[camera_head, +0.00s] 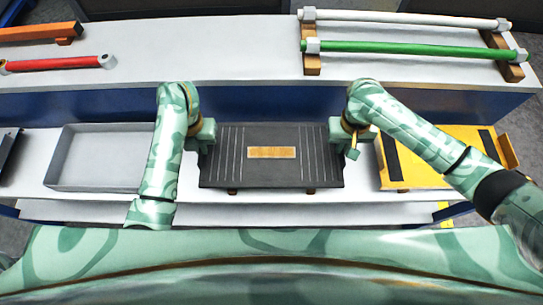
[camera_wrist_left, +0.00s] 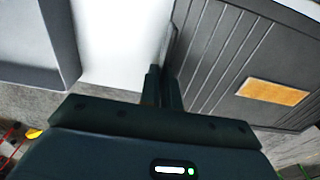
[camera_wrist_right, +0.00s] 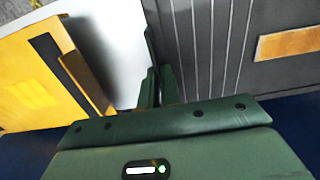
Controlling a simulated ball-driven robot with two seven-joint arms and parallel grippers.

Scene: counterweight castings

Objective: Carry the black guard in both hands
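The black guard (camera_head: 270,174) is a flat ribbed dark panel with an orange-tan label in its middle. It lies level over small wooden blocks (camera_head: 310,191) on the lower white shelf; I cannot tell whether it touches them. My left gripper (camera_head: 208,136) is at its left edge, and my right gripper (camera_head: 338,132) is at its right edge. In the left wrist view, the close-set fingers (camera_wrist_left: 162,88) straddle the guard's rim (camera_wrist_left: 215,45). In the right wrist view, the fingers (camera_wrist_right: 158,86) likewise pinch the opposite rim (camera_wrist_right: 205,45). The gripped rim portions are partly hidden.
A grey tray (camera_head: 100,182) stands to the left and a yellow board (camera_head: 415,175) with black strips to the right. The higher shelf behind holds a red bar (camera_head: 55,64) and a green bar (camera_head: 410,49) on wooden supports. White shelf shows in front of the guard.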

